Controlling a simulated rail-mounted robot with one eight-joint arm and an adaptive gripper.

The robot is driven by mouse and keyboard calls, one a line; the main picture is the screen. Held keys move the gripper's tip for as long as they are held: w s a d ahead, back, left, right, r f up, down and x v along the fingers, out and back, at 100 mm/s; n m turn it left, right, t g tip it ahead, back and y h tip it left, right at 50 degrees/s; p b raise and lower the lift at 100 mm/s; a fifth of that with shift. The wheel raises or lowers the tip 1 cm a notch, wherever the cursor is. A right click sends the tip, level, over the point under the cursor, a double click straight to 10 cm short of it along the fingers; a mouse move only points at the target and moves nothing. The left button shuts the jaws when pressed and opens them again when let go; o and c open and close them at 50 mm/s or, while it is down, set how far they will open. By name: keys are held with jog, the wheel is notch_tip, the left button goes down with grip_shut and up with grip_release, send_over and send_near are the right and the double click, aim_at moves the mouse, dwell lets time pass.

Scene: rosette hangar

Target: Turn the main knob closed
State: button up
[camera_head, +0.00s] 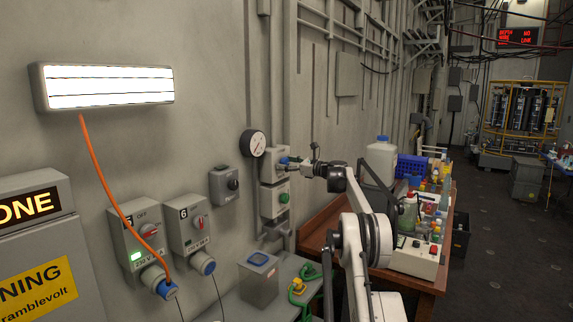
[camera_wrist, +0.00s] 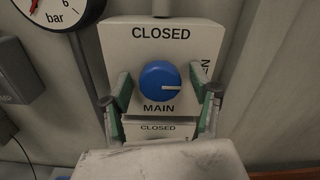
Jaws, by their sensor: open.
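The main knob (camera_wrist: 161,80) is a blue round dial on a white box (camera_wrist: 118,45) in the wrist view. CLOSED is printed above it and MAIN below it. Its white pointer line points right, toward a partly hidden sideways label. The knob also shows small in the head view (camera_head: 284,160). My gripper (camera_wrist: 161,74) is open, with one green-edged finger on each side of the knob. I cannot tell whether the fingers touch it. In the head view my gripper (camera_head: 301,161) is close in front of the box.
A second box (camera_wrist: 150,128), also marked CLOSED, sits just below. A pressure gauge (camera_head: 253,143) is at the upper left of the knob. Switch boxes (camera_head: 140,237) line the wall further left. A wooden bench (camera_head: 318,226) with bottles stands to the right.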

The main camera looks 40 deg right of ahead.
jog(key=c, duration=1.2)
jog(key=shift+o, duration=0.2)
jog(key=shift+n, duration=0.3)
jog(key=n+b, duration=0.1)
jog(key=n, duration=0.7)
jog(key=shift+a+b, duration=0.1)
jog(key=shift+b, duration=0.25)
jog(key=n, duration=0.4)
jog(key=shift+n, duration=0.3)
jog(key=n, duration=0.4)
jog(key=shift+f+n, duration=0.1)
jog(key=shift+n, duration=0.2)
